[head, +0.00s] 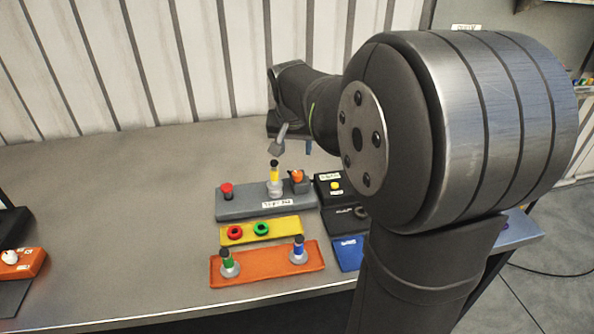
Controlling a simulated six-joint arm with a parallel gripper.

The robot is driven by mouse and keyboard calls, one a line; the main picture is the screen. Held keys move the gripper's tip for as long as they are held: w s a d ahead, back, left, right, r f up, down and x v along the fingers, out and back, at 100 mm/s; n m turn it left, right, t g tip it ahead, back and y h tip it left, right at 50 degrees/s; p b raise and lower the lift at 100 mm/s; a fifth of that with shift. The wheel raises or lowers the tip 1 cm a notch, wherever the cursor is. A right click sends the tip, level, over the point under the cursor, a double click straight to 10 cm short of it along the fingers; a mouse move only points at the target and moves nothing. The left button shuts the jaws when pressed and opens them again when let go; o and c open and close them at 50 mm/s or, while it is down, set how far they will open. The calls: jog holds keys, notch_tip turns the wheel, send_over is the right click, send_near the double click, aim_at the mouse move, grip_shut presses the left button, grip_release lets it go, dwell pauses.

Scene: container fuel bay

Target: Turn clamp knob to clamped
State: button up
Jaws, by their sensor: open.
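A grey fixture block (246,207) stands on the bench with a white label on its front, too small to read. A small orange knob (297,175) sits on a dark mount at its right end; it looks like the clamp knob, but its setting cannot be read. A yellow cylinder with a black top (274,174) stands upright in a pale holder beside it. A red button (226,190) is at the block's left end. My gripper (291,149) is open and empty, above and behind the cylinder and knob, apart from both. My arm partly hides the gripper.
In front are a yellow tray (288,227) with red and green rings and an orange tray (265,271) with green and blue-marked cylinders. To the right are a black box with a yellow button (335,185) and a blue block (347,254).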

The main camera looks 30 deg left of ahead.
aim_at(297, 173)
jog(key=x, duration=1.2)
jog(key=shift+f, duration=0.15)
jog(key=c, duration=1)
